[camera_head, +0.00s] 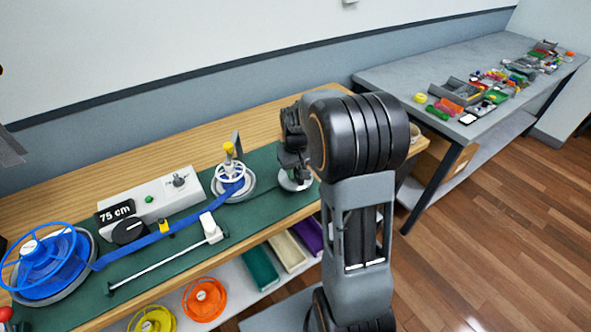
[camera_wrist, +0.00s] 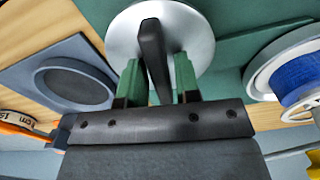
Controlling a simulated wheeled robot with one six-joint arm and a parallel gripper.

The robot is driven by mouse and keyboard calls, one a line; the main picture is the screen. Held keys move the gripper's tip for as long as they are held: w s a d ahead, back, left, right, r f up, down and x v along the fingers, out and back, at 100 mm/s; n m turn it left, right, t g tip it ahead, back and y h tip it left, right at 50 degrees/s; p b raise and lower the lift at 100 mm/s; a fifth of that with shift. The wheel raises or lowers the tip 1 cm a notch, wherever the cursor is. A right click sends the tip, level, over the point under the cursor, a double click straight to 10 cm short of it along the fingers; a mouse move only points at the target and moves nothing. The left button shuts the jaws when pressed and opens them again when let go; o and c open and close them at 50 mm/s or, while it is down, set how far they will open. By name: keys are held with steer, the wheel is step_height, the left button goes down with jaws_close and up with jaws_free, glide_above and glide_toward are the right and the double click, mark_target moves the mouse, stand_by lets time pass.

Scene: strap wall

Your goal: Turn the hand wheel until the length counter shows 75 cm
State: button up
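The length counter (camera_head: 115,213) on the white box reads "75 cm". A white hand wheel (camera_head: 230,174) with a yellow knob sits on a second reel. The blue strap (camera_head: 140,243) runs between them. My gripper (camera_wrist: 157,75) is over a silver disc (camera_wrist: 196,35) right of the white wheel. Its green fingers stand either side of the disc's dark lever (camera_wrist: 152,45), and a narrow gap shows at the right finger. My gripper is apart from both wheels.
A black knob (camera_head: 129,231) and a white slider on a rod (camera_head: 211,228) are near the counter. A grey block with a round recess (camera_wrist: 75,82) lies beside the disc. Orange (camera_head: 204,299) and yellow reels and several bins are on the shelf below.

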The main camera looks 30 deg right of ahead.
mark_target(296, 169)
steer(key=shift+o, duration=1)
step_height(296, 169, up, 14)
steer(key=shift+f, duration=0.1)
stand_by(2.0)
